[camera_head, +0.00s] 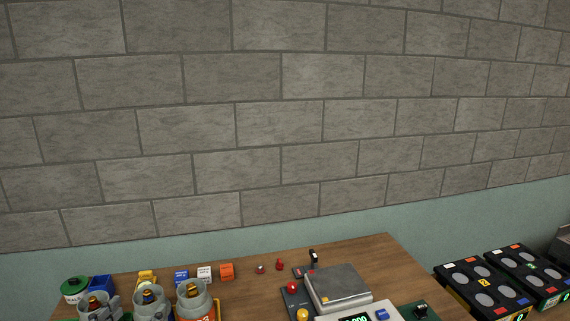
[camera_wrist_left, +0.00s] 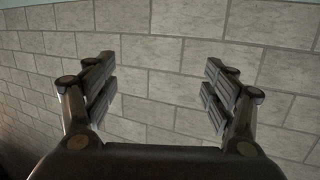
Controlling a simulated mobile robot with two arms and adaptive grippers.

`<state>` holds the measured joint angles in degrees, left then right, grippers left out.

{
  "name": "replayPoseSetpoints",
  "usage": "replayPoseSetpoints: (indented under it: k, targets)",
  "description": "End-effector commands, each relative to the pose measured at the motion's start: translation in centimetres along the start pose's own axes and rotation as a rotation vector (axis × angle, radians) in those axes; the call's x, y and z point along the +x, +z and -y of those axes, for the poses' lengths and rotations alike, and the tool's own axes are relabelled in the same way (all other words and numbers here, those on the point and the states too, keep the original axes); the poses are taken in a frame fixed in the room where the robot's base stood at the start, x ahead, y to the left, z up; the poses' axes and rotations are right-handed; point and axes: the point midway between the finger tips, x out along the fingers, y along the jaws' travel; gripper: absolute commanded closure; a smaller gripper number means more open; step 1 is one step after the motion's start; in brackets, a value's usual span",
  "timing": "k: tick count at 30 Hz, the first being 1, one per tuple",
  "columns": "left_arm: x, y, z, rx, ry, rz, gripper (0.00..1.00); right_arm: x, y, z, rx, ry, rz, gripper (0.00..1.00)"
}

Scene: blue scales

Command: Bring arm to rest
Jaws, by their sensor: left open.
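My left gripper (camera_wrist_left: 160,85) shows in the left wrist view with its two fingers wide apart. Nothing is between them, and they face a grey block wall (camera_wrist_left: 165,50). Neither of my grippers shows in the head view. My right gripper is in no view.
Black units with round grey pads (camera_head: 484,285) stand at the right. The wall (camera_head: 280,120) behind is bare.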

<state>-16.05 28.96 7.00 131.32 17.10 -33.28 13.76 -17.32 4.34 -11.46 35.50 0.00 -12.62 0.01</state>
Motion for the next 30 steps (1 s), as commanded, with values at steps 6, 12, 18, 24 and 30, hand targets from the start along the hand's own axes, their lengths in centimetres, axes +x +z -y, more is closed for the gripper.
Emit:
replayPoseSetpoints:
  k: [6,12,18,24,30]
  targets:
    - [-1.6,6.3,-2.0,0.008,-0.017,0.201,0.23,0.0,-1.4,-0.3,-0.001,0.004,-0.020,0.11]
    - [-5.4,13.7,-4.9,0.023,-0.025,0.468,0.23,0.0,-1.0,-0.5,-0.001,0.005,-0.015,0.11]
    - [-11.8,20.4,-8.4,0.040,-0.013,0.780,0.23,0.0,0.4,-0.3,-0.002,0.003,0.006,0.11]
    - [-18.0,24.1,-11.3,0.047,0.015,1.026,0.23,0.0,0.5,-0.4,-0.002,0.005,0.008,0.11]
    - [-18.4,30.2,-12.2,0.054,0.027,1.122,0.23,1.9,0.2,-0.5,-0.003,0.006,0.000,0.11]
